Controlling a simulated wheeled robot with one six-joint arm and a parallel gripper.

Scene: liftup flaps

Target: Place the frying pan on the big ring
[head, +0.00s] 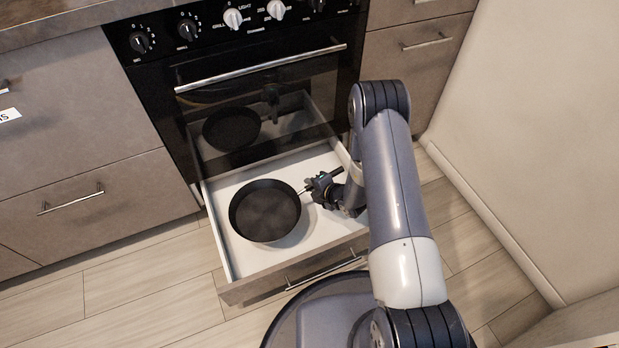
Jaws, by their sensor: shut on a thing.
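The black frying pan (265,211) is over the open white drawer (236,259) below the oven. Its handle points right, toward my gripper. My gripper (318,188) is shut on the pan's handle, most of which the fingers hide. I cannot tell whether the pan rests on the drawer floor or hangs just above it. The big ring is not in view; the hob top is out of the picture.
The black oven (262,85) with its bar handle and knobs stands behind the drawer, its glass mirroring the pan. Closed grey drawers (90,215) are at left. A pale wall (550,130) is at right. Wooden floor lies in front.

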